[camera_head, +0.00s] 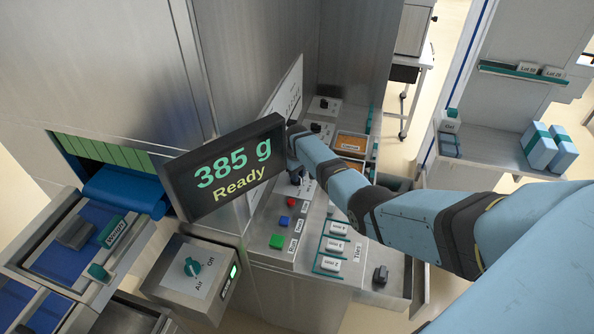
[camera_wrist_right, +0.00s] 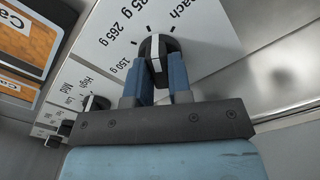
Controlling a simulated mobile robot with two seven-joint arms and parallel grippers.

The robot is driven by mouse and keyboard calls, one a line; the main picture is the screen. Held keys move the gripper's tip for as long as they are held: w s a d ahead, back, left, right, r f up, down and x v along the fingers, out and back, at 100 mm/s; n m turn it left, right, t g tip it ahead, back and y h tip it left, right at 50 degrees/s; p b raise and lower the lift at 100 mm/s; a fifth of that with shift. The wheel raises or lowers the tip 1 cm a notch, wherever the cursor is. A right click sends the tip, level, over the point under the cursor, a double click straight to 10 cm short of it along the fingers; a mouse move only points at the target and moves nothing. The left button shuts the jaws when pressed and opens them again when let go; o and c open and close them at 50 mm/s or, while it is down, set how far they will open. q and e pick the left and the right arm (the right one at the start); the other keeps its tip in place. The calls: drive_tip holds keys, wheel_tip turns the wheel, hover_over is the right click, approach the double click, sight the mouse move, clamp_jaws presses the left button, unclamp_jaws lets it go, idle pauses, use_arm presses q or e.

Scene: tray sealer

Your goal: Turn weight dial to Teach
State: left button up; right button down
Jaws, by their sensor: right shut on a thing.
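The weight dial (camera_wrist_right: 158,48) is a black knob with a white pointer line, on a white label plate (camera_wrist_right: 100,45) in the right wrist view. The plate reads 150 g, 265 g, a partly cut-off "5 g" and "ach". The pointer line runs roughly upright in the picture; I cannot tell exactly which mark it meets. My right gripper (camera_wrist_right: 158,84) is shut on the dial, with a blue finger at each side. In the head view the display hides the dial and my right fingertips. My left gripper is not in view.
The display (camera_head: 228,168) reads 385 g, Ready, and stands left of my right arm. A smaller black knob (camera_wrist_right: 97,103) sits beside the dial. Red (camera_head: 291,202) and green (camera_head: 277,241) buttons lie below on the panel. An Air switch (camera_head: 192,266) is at lower left.

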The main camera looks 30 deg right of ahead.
drive_tip(key=m+p, duration=0.1)
drive_tip(key=m, duration=0.3)
drive_tip(key=shift+r, duration=0.1)
drive_tip(key=shift+m+p, duration=0.35)
drive_tip(key=shift+m, duration=1.15)
drive_tip(key=c, duration=1)
unclamp_jaws()
drive_tip(key=shift+c, duration=0.2)
drive_tip(key=shift+r, duration=0.25)
wheel_tip(320, 180, up, 13)
drive_tip(key=p, duration=0.1)
